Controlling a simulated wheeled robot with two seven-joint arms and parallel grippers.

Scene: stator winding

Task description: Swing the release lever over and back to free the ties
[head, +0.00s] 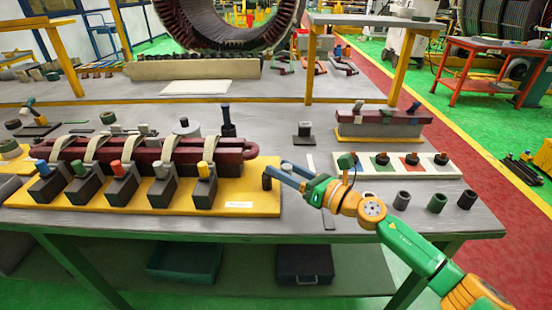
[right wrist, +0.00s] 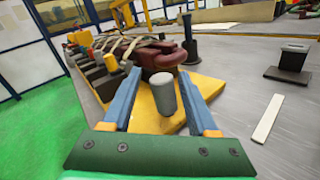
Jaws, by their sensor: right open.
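A dark red coil bundle (head: 180,148) lies on a yellow board (head: 140,222), with several pale arched ties (head: 210,148) over it. Dark blocks with blue, green, orange, grey and yellow knobs stand along its front. A short upright cylinder (head: 267,180), which I take to be the release lever's grip, stands at the board's right end. My right gripper (head: 276,168) is open beside it. In the right wrist view the grey cylinder (right wrist: 164,93) stands between the two blue fingers (right wrist: 159,76), with gaps on both sides. My left gripper is out of view.
A red bar on a yellow stand (head: 383,126) is behind. A small dark block (head: 304,133) and a pale flat strip (right wrist: 267,118) lie on the grey table.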

